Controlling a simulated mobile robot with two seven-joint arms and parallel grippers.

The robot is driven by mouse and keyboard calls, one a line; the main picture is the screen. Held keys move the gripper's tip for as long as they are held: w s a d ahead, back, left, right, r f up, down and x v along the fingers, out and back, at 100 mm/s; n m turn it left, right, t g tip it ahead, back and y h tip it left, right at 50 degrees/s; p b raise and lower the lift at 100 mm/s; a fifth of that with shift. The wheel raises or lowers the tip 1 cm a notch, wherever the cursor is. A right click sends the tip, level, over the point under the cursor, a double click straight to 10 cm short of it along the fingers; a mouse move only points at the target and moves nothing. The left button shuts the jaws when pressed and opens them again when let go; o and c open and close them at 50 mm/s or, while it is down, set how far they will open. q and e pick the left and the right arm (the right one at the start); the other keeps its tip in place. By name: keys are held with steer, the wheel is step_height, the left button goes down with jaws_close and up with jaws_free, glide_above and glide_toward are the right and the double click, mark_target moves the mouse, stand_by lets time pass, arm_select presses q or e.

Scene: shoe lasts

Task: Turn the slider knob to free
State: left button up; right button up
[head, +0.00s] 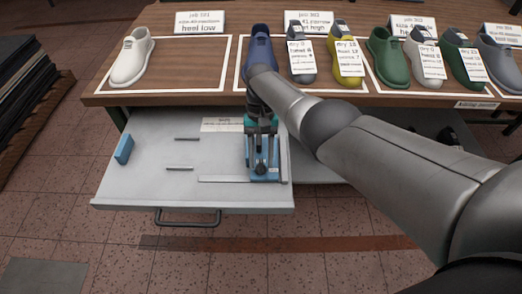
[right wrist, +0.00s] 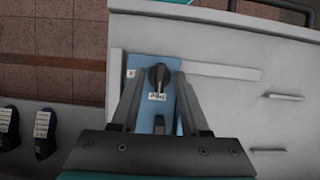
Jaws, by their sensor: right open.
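The slider knob (right wrist: 158,76) is dark and stands on a blue plate (right wrist: 143,65) in the right wrist view. A small white label (right wrist: 157,97) with unreadable writing lies beside its pointed end, and another small label is at the plate's left edge. My right gripper (right wrist: 157,82) is open, one finger on each side of the knob in that view; I cannot tell whether either finger touches it. In the head view the right gripper (head: 262,160) points down over the blue plate (head: 265,177) in the open drawer (head: 135,190), and hides the knob. My left gripper is not in view.
The drawer also holds a blue block (head: 124,149), thin grey bars (head: 181,168), a flat strip (head: 222,179) and a white card (head: 222,125). Several shoe lasts stand on the wooden bench (head: 180,100) behind.

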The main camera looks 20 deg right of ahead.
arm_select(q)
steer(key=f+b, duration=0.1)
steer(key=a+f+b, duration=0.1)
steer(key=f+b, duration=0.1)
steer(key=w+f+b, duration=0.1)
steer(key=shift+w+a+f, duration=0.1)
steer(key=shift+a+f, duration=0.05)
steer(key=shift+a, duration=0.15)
arm_select(e)
steer(key=v, duration=1.5)
steer(key=shift+w, duration=0.1)
